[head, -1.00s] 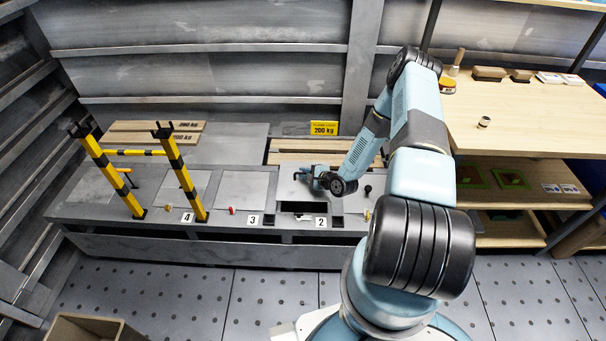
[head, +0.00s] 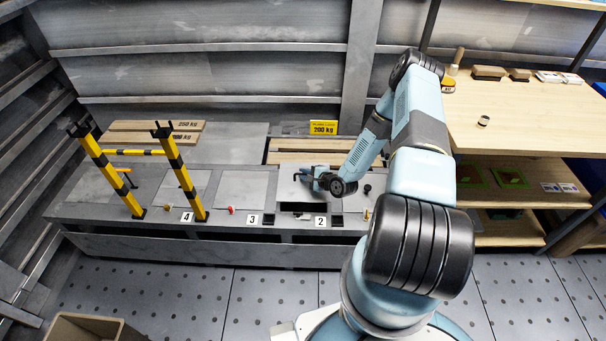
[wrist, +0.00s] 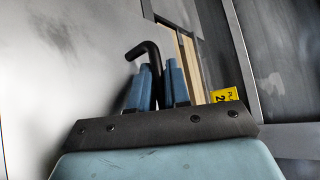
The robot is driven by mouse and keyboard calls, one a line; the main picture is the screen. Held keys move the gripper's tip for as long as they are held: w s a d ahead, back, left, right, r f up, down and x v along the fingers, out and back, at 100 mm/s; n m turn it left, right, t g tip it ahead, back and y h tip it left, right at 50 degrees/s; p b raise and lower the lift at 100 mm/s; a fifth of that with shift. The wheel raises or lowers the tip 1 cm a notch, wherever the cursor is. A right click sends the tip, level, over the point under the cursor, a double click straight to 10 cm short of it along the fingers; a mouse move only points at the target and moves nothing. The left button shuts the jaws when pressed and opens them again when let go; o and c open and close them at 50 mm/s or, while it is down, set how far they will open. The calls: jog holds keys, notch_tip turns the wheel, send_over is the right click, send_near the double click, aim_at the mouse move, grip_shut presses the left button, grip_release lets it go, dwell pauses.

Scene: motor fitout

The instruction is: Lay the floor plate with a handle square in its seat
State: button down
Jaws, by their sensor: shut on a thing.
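The floor plate (head: 291,190) is a flat grey sheet near number 2 on the long grey bench. In the wrist view its pale grey face (wrist: 60,75) fills the left side. Its handle (wrist: 149,50) is a black bent bar. My gripper (wrist: 157,75) is shut on the handle, with a blue finger on each side of it. In the head view my gripper (head: 303,176) is over the plate's back part. The seat's dark opening (head: 296,207) shows as a strip in front of the plate. I cannot tell whether the plate touches the seat's rim.
A yellow-black frame (head: 168,160) stands on the bench at left. Wooden boards (head: 290,157) and a yellow 200 kg sign (head: 324,128) are behind the plate. Small black blocks (head: 337,219) sit beside the opening. A wooden shelf (head: 520,120) is at right.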

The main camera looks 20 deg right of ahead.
aim_at(328, 197)
jog(key=shift+f, duration=1.35)
jog(key=shift+f, duration=1.9)
dwell(2.7)
jog(key=c, duration=1)
grip_release()
jog(key=shift+s, duration=0.1)
jog(key=v, duration=1.3)
jog(key=shift+s+d+r, duration=0.15)
jog(key=shift+s, duration=0.05)
